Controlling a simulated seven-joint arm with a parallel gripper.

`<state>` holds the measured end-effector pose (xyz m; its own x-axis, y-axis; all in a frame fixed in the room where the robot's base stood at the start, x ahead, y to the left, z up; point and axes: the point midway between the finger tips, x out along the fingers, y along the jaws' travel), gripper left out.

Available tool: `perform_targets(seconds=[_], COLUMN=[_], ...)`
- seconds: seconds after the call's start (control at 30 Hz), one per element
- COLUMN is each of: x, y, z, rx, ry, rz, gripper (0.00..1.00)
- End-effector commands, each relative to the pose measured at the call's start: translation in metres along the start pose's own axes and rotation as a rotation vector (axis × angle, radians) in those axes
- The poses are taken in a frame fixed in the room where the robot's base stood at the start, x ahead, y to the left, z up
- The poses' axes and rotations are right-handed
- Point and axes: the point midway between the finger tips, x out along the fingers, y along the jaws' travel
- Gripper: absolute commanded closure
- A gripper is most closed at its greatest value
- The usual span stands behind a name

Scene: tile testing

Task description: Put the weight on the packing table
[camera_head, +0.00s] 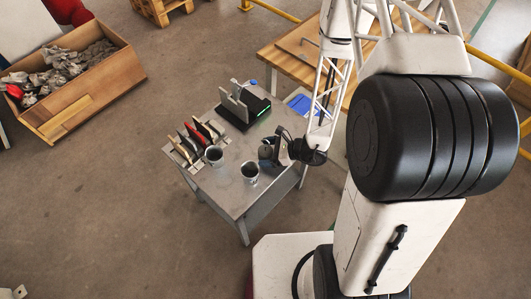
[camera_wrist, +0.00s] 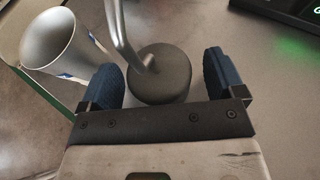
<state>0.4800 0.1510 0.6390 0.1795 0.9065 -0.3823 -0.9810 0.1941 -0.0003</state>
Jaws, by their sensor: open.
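The weight (camera_wrist: 163,82) is a dark grey cylinder with a bent metal rod rising from its top, seen in the wrist view. My gripper (camera_wrist: 163,76) is open, with one blue-padded finger on each side of the weight and small gaps between. In the head view my gripper (camera_head: 275,150) is low at the right edge of the grey metal table (camera_head: 238,199), and the weight is mostly hidden there. A wooden-topped table (camera_head: 283,62) stands behind; it may be the packing table.
Two metal cups (camera_head: 214,156) (camera_head: 250,173) stand close left of my gripper; one also shows in the wrist view (camera_wrist: 55,45). A rack of tiles (camera_head: 195,142) and a black device with a green light (camera_head: 243,110) share the table. A bin of scrap (camera_head: 75,95) is far left.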

Motion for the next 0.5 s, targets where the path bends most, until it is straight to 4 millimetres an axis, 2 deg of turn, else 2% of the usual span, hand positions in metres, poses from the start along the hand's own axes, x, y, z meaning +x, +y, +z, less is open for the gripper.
perform_targets(seconds=[0.5], x=[0.0062], y=[0.0000], z=[-0.0001], rx=[0.001], ry=[0.000], rz=[-0.001], gripper=[0.12])
